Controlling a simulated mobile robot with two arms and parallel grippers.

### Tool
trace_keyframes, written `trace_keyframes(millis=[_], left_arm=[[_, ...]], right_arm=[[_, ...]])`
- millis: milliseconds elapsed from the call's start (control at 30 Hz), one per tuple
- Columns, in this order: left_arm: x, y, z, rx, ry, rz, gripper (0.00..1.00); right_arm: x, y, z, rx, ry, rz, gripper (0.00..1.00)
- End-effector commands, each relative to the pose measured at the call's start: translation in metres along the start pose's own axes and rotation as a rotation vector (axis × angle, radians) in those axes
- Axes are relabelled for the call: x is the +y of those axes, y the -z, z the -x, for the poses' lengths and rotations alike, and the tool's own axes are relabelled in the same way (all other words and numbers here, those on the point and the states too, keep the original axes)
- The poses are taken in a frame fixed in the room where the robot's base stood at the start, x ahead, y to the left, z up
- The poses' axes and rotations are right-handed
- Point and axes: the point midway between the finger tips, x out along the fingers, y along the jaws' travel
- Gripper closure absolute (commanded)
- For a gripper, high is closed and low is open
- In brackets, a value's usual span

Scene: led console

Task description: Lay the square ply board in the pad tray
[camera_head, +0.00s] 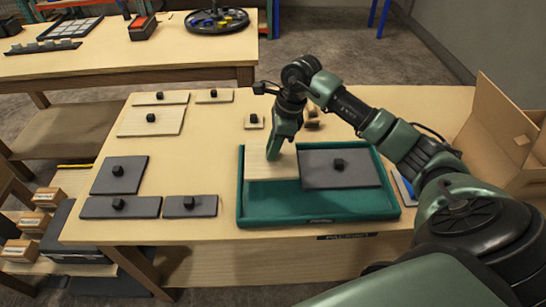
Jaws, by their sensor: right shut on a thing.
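The square ply board (280,169) is pale wood and lies at the back left of the green pad tray (320,219), beside a dark grey board (350,178) with a black knob. My right gripper (272,153) is shut on the ply board from above; its fingers hide the knob. I cannot tell whether the board rests on the tray floor or is just above it. The left gripper is not in view.
Pale boards (152,125) and dark boards (120,178), all knobbed, lie on the table left of the tray. A small knobbed piece (254,123) sits behind the tray. An open cardboard box (500,140) stands at the right. The tray's front strip is clear.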

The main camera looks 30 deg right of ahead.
Motion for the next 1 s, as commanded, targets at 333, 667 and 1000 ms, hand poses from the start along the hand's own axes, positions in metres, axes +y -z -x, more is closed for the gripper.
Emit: trace_keyframes(millis=[333,667,1000], left_arm=[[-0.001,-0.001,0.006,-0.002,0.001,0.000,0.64],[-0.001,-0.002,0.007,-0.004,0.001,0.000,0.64],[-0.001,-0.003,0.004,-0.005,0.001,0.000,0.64]], right_arm=[[0.001,0.009,-0.033,-0.001,-0.003,-0.003,1.00],[-0.001,0.013,-0.048,-0.001,0.002,0.000,1.00],[0.000,0.014,-0.051,0.000,0.001,0.000,0.56]])
